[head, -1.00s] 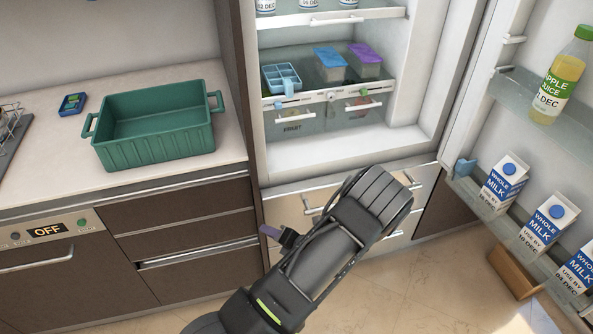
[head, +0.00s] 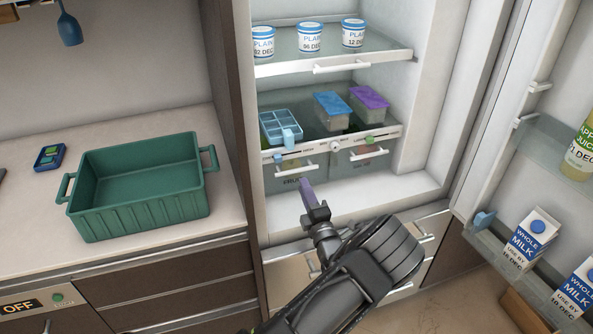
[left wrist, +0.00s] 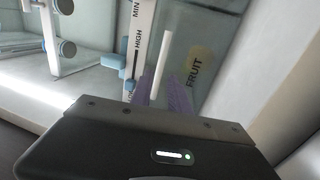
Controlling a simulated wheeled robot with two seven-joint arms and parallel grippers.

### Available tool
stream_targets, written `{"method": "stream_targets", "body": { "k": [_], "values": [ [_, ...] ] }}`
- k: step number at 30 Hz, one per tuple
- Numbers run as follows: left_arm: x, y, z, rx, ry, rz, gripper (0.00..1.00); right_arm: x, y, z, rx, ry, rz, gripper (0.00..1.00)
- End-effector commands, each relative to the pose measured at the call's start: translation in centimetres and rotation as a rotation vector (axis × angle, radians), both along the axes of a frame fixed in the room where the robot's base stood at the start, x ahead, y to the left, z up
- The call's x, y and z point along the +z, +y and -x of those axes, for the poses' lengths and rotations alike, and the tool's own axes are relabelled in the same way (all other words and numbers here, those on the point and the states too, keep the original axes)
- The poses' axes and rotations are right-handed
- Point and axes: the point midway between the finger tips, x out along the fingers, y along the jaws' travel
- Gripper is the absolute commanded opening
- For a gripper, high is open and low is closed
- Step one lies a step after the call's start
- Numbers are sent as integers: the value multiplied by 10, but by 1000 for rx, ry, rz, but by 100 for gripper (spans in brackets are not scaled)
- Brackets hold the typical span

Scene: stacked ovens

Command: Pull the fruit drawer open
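The fruit drawer (head: 288,180) is the left clear drawer at the bottom of the open fridge. It is shut, with a white bar handle (head: 294,170) on its front. The left wrist view shows the handle (left wrist: 163,62) and the FRUIT label (left wrist: 195,70) close up. My left gripper (head: 306,186) is just below and in front of the handle. Its purple fingers (left wrist: 166,92) look parted, near one end of the handle, not shut on it. Whether they touch it is unclear. My right gripper is out of view.
A second drawer (head: 365,158) is to the right. Tubs and a blue tray (head: 281,127) rest on the shelf above. The open fridge door with milk cartons (head: 531,240) stands at right. A green crate (head: 140,190) is on the left counter.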

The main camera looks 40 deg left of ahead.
Motion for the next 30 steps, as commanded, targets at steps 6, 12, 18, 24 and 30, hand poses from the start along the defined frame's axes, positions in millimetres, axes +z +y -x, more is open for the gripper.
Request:
{"method": "stream_targets", "body": {
  "k": [6, 12, 18, 24, 30],
  "values": [
    [6, 22, -13, 4, -2, 0, 22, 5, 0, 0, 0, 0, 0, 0],
    [12, 47, -31, 3, -2, 1, 22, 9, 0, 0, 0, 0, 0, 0],
    [14, 60, -41, 1, 0, 1, 22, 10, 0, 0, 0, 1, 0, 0],
    [14, 61, -41, 1, 0, 1, 22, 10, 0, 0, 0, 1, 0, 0],
    [14, 60, -41, 1, 0, 1, 11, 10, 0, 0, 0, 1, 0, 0]
  ]
}}
